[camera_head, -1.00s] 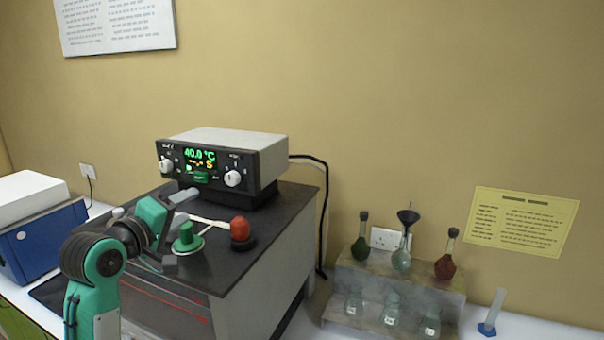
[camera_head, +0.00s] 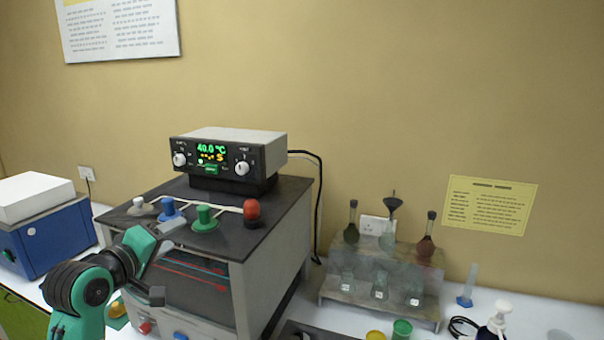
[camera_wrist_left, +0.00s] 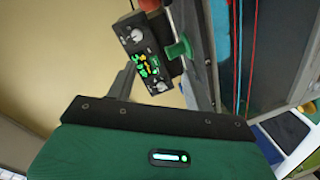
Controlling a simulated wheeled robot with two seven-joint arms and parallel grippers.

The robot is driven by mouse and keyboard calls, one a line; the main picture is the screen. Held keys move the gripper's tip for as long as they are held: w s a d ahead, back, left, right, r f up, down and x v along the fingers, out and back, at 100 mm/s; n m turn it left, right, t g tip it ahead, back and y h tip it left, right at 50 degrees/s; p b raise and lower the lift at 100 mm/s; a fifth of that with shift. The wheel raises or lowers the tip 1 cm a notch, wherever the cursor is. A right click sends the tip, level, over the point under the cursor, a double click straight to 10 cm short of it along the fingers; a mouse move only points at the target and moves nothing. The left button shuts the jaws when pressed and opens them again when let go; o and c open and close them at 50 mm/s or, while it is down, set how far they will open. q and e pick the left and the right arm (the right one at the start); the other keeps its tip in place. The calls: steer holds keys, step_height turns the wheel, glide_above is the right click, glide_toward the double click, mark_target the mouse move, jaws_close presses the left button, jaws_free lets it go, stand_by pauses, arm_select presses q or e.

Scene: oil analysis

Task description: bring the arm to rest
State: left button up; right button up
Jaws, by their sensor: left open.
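My left arm comes in from the lower left in the head view. Its gripper (camera_head: 163,262) is open and empty, in front of the dark-topped analysis machine (camera_head: 240,228). In the left wrist view the two jaws (camera_wrist_left: 172,70) stand apart with nothing held between them. Behind them show the control box and a green knob (camera_wrist_left: 179,48). My right gripper is not in view.
On the machine top stand white, blue, green (camera_head: 204,219) and red (camera_head: 251,211) knobs and the control box (camera_head: 230,157) reading 40.0 °C. A flask rack (camera_head: 381,270) stands right. A blue box (camera_head: 48,240) stands left. Bottles and caps stand at the front right.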

arm_select(q)
steer(key=s+d+f+m+g+y, duration=0.1)
steer(key=s+f+m+g, duration=0.15)
steer(key=s+f, duration=0.65)
steer(key=s+d+f+m+g+y, duration=0.2)
steer(key=f+g, duration=0.1)
steer(key=f, duration=1.2)
steer(key=s+f+m+g+y, duration=0.1)
steer(key=s+f+m+g, duration=0.1)
steer(key=s+f, duration=0.45)
steer(key=s+f+m+g, duration=0.2)
steer(key=s+f, duration=0.1)
steer(key=s, duration=0.7)
steer(key=s+f+m+g+y, duration=0.1)
steer(key=s+f+m+g, duration=0.15)
steer(key=s+f, duration=0.4)
step_height(320, 180, down, 31)
steer(key=s+g+b, duration=0.1)
steer(key=b, duration=0.2)
steer(key=s+a+f+g+b, duration=0.1)
steer(key=s+a+f+b, duration=0.1)
steer(key=s+f, duration=1.8)
step_height(320, 180, down, 4)
steer(key=shift+a+r+b, duration=0.1)
steer(key=shift+a+b, duration=0.3)
steer(key=shift+b, duration=0.15)
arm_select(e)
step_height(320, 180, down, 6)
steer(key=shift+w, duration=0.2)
